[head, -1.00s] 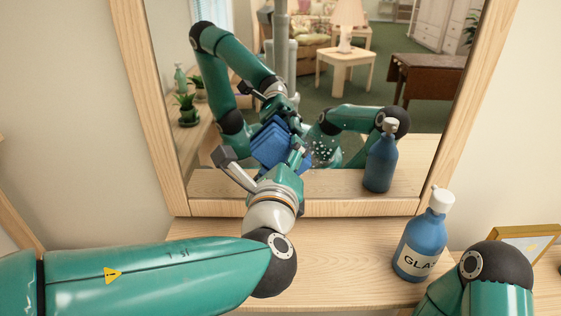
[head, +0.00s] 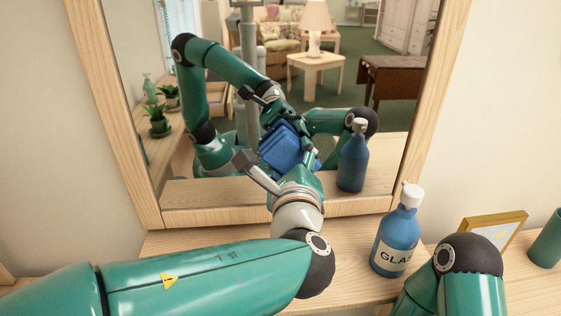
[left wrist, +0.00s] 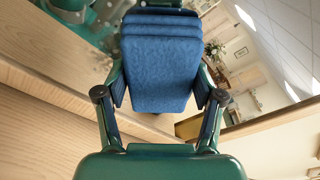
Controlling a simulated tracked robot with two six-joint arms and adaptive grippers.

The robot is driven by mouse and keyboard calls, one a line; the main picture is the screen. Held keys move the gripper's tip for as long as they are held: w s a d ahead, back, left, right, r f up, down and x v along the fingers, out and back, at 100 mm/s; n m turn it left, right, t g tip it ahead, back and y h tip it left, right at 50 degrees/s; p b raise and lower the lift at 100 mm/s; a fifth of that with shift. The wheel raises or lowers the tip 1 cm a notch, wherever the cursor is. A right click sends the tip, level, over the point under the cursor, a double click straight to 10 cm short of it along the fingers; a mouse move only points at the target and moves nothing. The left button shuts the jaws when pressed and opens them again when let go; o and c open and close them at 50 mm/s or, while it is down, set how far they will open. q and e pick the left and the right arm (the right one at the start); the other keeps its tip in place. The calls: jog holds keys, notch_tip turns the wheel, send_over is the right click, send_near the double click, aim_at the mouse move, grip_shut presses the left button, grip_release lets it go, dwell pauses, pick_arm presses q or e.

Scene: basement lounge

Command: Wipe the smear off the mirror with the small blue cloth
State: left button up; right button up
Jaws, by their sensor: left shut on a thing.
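The mirror (head: 215,120) stands in a pale wooden frame on the shelf. My left gripper (head: 279,158) is in front of its lower middle, shut on the folded blue cloth (head: 288,146). In the left wrist view the cloth (left wrist: 160,70) sits between the two fingers, its layers stacked toward the top. I cannot tell whether the cloth touches the glass. No smear shows clearly in the head view; the cloth and gripper hide part of the glass. Pale specks, perhaps the smear (left wrist: 103,12), show at the left wrist view's upper left. My right gripper is out of view.
A blue bottle (head: 397,240) with a white cap stands on the shelf (head: 185,247), right of my left gripper and near my right arm. A gold-framed picture (head: 490,232) and a green container (head: 547,240) are further right. The mirror reflects my arms, the bottle and the room.

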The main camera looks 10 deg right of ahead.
aim_at(270, 164)
pick_arm(q)
jog(key=shift+d+f, duration=0.1)
jog(key=shift+d, duration=0.1)
jog(key=shift+b, duration=0.4)
jog(key=shift+a+b, duration=0.95)
jog(key=shift+a, duration=0.65)
jog(key=shift+s+a, duration=0.2)
jog(key=shift+a, duration=0.3)
jog(key=shift+a+b, duration=0.75)
jog(key=shift+w+a+b, duration=0.2)
jog(key=shift+a+b, duration=0.15)
jog(key=shift+a, duration=0.7)
jog(key=shift+s, duration=0.1)
